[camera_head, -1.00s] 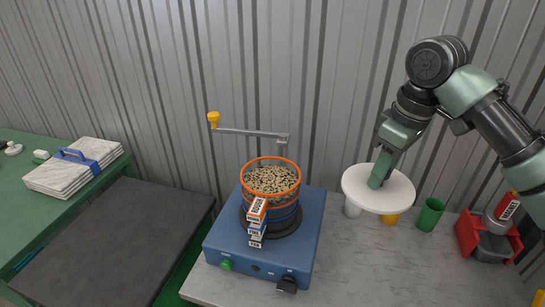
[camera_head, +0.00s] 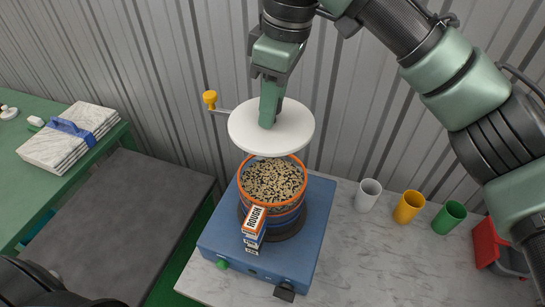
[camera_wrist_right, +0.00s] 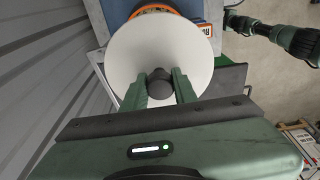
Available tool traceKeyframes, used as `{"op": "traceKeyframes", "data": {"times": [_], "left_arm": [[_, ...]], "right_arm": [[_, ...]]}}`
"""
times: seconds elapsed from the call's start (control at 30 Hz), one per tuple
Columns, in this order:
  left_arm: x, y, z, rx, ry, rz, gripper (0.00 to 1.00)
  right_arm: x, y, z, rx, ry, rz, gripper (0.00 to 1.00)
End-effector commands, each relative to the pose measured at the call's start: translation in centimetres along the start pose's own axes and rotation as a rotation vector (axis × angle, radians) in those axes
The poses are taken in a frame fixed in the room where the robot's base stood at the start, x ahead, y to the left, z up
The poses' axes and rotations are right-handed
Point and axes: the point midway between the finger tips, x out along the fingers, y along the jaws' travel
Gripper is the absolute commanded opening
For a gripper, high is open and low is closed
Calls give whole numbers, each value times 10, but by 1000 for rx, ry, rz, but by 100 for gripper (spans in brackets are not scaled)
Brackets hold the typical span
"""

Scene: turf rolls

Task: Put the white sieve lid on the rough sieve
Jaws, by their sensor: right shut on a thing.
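The white sieve lid (camera_head: 245,131) is a round disc held level in the air, over the back edge of the rough sieve. My right gripper (camera_head: 268,122) is shut on the lid's knob; the dark knob (camera_wrist_right: 159,81) shows between the two fingers in the right wrist view. The rough sieve (camera_head: 246,192) has an orange rim and a "ROUGH" tag (camera_head: 255,217), and is filled with mixed grains. It tops a stack of sieves on the blue shaker base (camera_head: 310,225). The lid (camera_wrist_right: 125,65) hides part of the orange rim (camera_wrist_right: 152,10) in the wrist view. My left gripper is not in view.
A crank arm with a yellow knob (camera_head: 210,98) stands behind the sieves, partly hidden by the lid. White (camera_head: 368,195), yellow (camera_head: 409,207) and green (camera_head: 449,217) cups and a red bin (camera_head: 490,245) stand on the marble top to the right. A dark mat (camera_head: 125,230) lies left.

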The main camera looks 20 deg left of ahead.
Motion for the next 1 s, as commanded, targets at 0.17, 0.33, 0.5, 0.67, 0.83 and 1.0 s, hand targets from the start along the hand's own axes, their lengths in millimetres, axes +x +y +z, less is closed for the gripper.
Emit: {"op": "traceKeyframes", "data": {"times": [0.17, 0.33, 0.5, 0.67, 0.83, 1.0], "left_arm": [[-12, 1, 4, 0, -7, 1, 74], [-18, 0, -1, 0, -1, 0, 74], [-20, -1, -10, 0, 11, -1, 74], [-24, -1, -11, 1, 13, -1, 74], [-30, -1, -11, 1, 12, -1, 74], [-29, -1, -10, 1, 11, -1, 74]], "right_arm": [[46, 0, 8, 2, -1, -3, 0], [81, 0, 13, 3, 0, -1, 0], [96, 1, 15, 2, 1, 1, 0], [110, 0, 17, 2, 0, 0, 0], [135, 1, 21, 3, 0, 0, 0], [138, 1, 21, 2, 2, 2, 0]]}}
